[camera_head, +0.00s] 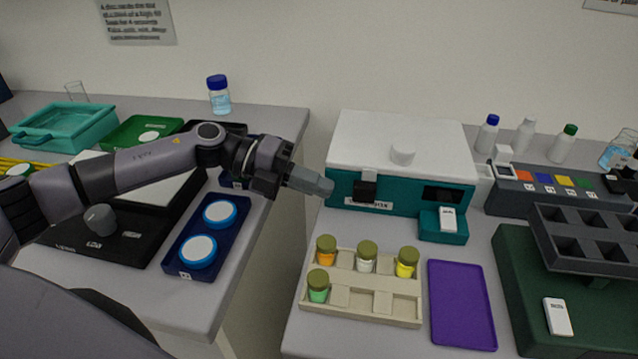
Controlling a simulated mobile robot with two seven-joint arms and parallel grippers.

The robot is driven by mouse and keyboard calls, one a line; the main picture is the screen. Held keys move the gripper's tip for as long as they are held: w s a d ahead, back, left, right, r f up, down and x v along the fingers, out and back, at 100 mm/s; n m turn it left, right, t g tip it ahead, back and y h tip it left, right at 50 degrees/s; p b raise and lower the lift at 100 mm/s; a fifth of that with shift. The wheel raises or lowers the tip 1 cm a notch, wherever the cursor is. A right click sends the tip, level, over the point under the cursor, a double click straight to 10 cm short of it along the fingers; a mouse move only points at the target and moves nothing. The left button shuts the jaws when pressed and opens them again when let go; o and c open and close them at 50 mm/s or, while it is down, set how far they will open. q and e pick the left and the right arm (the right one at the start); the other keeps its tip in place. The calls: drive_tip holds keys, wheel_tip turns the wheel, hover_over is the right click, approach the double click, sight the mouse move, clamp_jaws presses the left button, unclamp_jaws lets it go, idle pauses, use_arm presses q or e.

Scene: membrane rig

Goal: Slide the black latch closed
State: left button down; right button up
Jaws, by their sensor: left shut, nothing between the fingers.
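The black latch (365,191) is a small dark block on the front face of the teal box (408,200), which has a white lid (399,145). A white tab hangs just above the latch, and a label is partly visible below it. My left gripper (322,186) is shut and empty. Its fingertips point right, by the left end of the teal box, to the left of the latch. In the picture a small gap lies between fingertips and latch; I cannot tell whether they touch the box. My right gripper is not in view.
In front of the box stand a beige rack (360,301) with several capped jars, a purple mat (461,304) and a small teal block (443,231). A dark green base (520,322) with a grey rack is at right. A gap separates the two benches.

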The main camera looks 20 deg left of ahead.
use_arm(q)
drive_tip(key=b+v, duration=0.2)
drive_tip(key=v, duration=0.9)
drive_tip(key=shift+f, duration=0.1)
